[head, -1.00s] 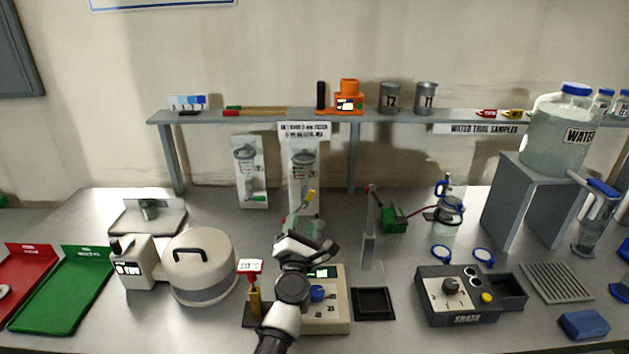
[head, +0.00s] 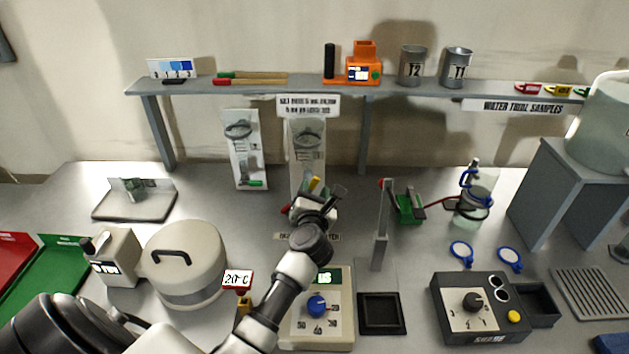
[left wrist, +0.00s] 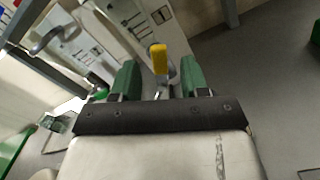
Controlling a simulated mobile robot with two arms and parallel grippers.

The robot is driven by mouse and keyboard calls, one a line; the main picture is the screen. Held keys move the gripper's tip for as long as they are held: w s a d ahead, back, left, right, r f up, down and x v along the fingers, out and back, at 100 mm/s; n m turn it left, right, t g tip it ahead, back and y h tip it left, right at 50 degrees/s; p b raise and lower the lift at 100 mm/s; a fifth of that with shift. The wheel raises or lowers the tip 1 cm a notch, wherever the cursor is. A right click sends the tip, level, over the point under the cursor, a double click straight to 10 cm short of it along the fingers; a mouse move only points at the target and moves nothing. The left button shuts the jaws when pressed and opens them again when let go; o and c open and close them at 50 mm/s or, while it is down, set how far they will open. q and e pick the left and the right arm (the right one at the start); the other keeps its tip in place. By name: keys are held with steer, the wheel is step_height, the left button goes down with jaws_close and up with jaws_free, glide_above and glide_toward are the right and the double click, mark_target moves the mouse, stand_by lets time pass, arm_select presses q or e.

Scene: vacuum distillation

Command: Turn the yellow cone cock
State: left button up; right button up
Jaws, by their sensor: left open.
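The yellow cone cock (head: 315,184) shows as a small yellow handle in front of the middle white backboard (head: 306,150) in the head view. My left gripper (head: 315,204) is right in front of it and hides its lower part and mount. In the left wrist view the yellow handle (left wrist: 159,58) stands between the two green fingers of my left gripper (left wrist: 162,78). The fingers are open, with a gap on each side of the handle, and do not appear to touch it. My right gripper is not in view.
Below my left forearm are a heater with a blue knob (head: 317,306) and a 20°C sign (head: 238,279). A round white pot (head: 185,265) stands left. A thin grey post (head: 381,230) and green block (head: 408,208) stand close right. A shelf (head: 220,87) runs behind.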

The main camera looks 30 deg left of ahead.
mark_target(315, 184)
arm_select(q)
steer(key=x, duration=0.2)
steer(key=shift+w+a, duration=0.2)
steer(key=shift+w, duration=0.05)
steer(key=shift+w+a, duration=0.15)
steer(key=shift+w, duration=0.1)
steer(key=shift+w+a, duration=0.1)
steer(key=shift+w, duration=0.05)
steer(key=shift+c, duration=1)
jaws_close()
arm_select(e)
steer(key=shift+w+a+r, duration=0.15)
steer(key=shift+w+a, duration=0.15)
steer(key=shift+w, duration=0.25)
